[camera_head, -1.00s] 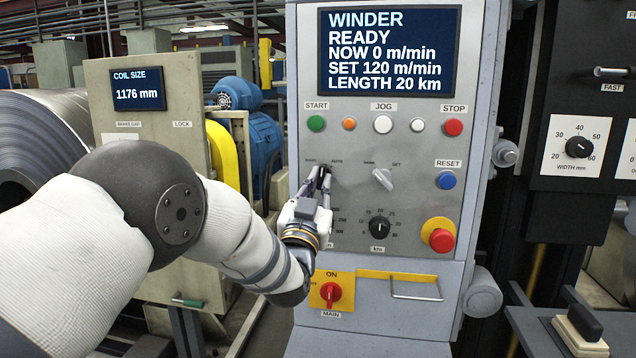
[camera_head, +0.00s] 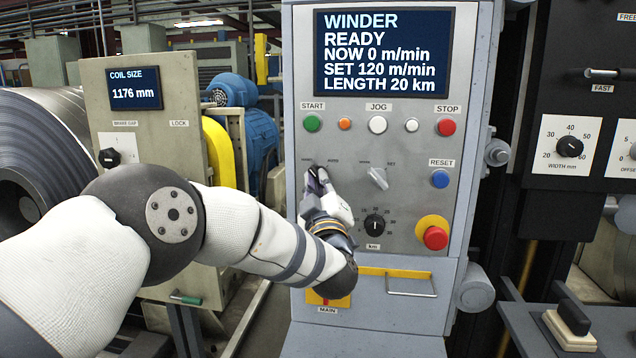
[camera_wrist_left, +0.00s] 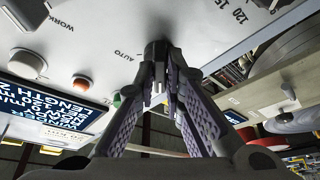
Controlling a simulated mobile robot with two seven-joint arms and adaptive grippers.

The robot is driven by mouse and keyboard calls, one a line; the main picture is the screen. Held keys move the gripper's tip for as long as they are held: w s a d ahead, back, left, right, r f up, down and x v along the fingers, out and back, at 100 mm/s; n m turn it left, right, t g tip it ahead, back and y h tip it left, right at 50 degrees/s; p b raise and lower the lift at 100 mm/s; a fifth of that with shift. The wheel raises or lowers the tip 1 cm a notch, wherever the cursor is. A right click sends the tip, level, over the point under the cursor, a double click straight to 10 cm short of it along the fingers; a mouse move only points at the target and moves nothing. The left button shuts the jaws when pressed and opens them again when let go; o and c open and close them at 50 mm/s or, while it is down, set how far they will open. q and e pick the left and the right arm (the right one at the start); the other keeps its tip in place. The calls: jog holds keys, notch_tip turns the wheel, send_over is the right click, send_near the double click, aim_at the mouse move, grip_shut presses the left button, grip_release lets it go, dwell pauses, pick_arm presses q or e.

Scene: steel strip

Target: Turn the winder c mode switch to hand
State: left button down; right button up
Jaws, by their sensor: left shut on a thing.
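The winder panel (camera_head: 290,230) is grey, with a screen reading WINDER READY, NOW 0 m/min. The mode switch (camera_wrist_left: 158,46) is a small dark knob left of centre on the panel, with an AUTO label beside it. Its other label is too small to read in the head view. My left gripper (camera_head: 318,174) is shut on the knob, its fingers leaning up and left in the head view. In the wrist view the tips of my left gripper (camera_wrist_left: 160,68) close around the knob. The fingers hide most of it, so its pointer direction cannot be told. My right gripper is not in view.
A second selector (camera_head: 377,178) sits just right of the fingers, and the km dial (camera_head: 374,225) is close to my wrist. Start (camera_head: 312,124), stop (camera_head: 446,127) and red emergency buttons (camera_head: 435,237) are around. My forearm partly covers the main switch. A handle (camera_head: 411,285) juts out below.

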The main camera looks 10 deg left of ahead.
pick_arm(q)
jog(key=shift+n+g+y, duration=0.3)
jog(key=shift+n, duration=0.5)
jog(key=c, duration=1.7)
grip_release()
jog(key=v, duration=1.2)
jog(key=shift+f, duration=0.1)
